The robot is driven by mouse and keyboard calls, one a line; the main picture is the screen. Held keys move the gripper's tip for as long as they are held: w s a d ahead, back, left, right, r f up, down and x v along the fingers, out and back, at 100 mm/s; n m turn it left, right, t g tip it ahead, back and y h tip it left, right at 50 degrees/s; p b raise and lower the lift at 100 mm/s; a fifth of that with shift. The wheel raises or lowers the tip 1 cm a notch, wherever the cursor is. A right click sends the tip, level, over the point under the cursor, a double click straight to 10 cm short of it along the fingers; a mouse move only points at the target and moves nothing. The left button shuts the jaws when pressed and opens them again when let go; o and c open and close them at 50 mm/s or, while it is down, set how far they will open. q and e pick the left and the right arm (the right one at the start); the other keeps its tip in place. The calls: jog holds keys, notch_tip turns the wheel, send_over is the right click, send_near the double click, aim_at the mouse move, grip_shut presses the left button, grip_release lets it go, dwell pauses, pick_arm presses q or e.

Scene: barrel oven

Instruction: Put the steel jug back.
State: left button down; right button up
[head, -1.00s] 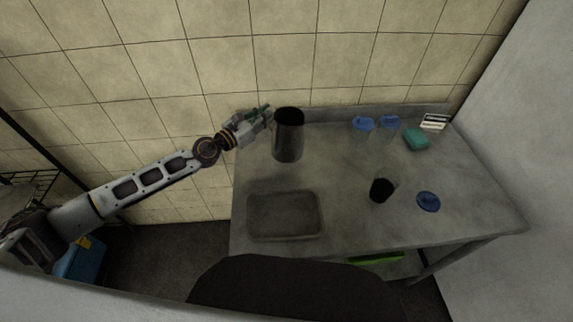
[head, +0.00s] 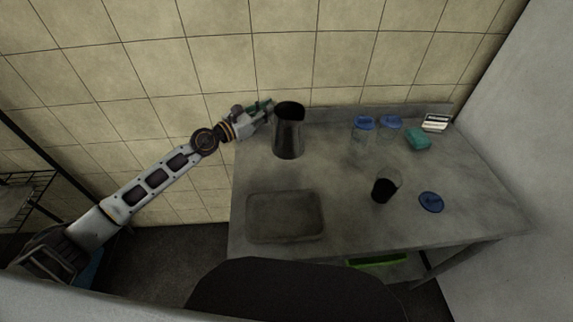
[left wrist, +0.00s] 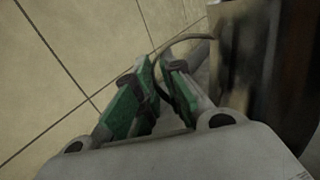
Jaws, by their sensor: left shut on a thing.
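The steel jug (head: 288,133) is dark and shiny and stands upright at the back left of the grey table, close to the tiled wall. Whether its base touches the tabletop is hard to tell. My left gripper (head: 268,106) is at the jug's left side, near its top. In the left wrist view, the green-padded fingers (left wrist: 157,88) are shut on the jug's thin curved handle, and the jug's body (left wrist: 268,65) fills the right side. My right gripper is not in view.
On the table (head: 345,225) are a grey tray (head: 285,236), a glass of dark contents (head: 384,188), a blue lid (head: 431,202), two blue-lidded jars (head: 364,125), a teal block (head: 418,139) and a small white-and-black box (head: 436,122). The table's middle is clear.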

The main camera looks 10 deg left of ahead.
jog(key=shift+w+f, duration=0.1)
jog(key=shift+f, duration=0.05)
pick_arm(q)
jog(key=shift+w+d+r+m+g+h+b, duration=0.25)
jog(key=shift+w+r+m+g+h+b, duration=0.3)
jog(key=shift+b, duration=0.7)
jog(key=shift+w+d+r+m+g+h+b, duration=0.25)
jog(key=shift+r+m+g+h+b, duration=0.5)
jog(key=shift+b, duration=0.5)
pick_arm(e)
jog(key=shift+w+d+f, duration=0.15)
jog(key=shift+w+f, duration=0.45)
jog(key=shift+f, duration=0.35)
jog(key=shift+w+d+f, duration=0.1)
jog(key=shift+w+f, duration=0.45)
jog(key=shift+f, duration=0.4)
pick_arm(q)
jog(key=shift+f, duration=0.1)
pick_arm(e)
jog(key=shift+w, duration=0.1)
pick_arm(q)
notch_tip(320, 180, down, 6)
jog(key=shift+b, duration=0.4)
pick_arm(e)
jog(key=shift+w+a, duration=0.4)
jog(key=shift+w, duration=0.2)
pick_arm(q)
jog(key=shift+f, duration=0.15)
